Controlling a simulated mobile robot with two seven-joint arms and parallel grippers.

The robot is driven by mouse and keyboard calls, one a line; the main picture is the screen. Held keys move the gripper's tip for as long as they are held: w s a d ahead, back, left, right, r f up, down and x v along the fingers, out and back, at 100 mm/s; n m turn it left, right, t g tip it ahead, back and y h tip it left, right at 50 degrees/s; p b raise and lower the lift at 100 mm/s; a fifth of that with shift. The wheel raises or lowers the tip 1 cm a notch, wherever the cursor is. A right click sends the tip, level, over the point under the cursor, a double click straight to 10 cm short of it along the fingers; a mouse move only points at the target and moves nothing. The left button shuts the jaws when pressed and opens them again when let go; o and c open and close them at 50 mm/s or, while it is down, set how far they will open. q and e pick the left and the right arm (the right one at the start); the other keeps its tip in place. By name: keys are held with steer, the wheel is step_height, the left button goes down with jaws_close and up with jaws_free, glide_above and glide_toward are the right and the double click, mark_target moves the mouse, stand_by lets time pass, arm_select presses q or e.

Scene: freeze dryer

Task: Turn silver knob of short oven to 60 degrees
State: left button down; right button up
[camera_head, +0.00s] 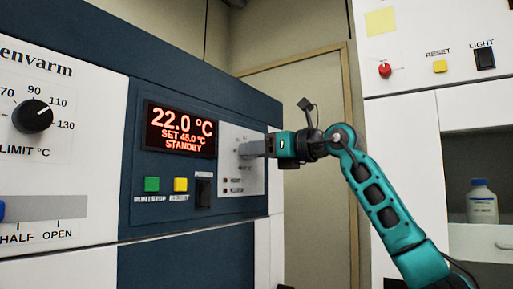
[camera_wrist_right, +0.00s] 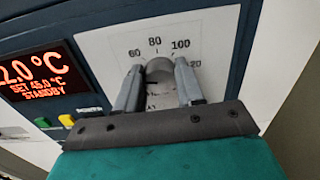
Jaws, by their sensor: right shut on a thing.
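The silver knob (camera_wrist_right: 158,66) sits on a white dial plate (camera_wrist_right: 105,45) on the blue oven front. Scale numbers 60, 80, 100 and 120 show around its top in the wrist view. My right gripper (camera_head: 252,148) reaches the plate from the right in the head view, and its fingers hide the knob there. In the right wrist view the gripper (camera_wrist_right: 159,72) has one finger on each side of the knob and is shut on it. The knob's pointer cannot be read clearly. The red display (camera_head: 181,130) reads 22.0 °C, SET 45.0 °C, STANDBY. My left gripper is out of view.
A green button (camera_head: 152,184), a yellow button (camera_head: 181,184) and a black switch (camera_head: 203,192) sit below the display. A black knob (camera_head: 33,116) is on the white panel at left. A white cabinet with a bottle (camera_head: 482,201) stands at right.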

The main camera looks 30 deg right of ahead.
steer(key=shift+m+p, duration=0.65)
steer(key=shift+m, duration=2.75)
steer(key=o, duration=1)
steer(key=shift+d, duration=0.1)
steer(key=shift+o, duration=0.2)
steer(key=b+v, duration=0.3)
steer(key=v, duration=1)
steer(key=shift+w+f, duration=0.1)
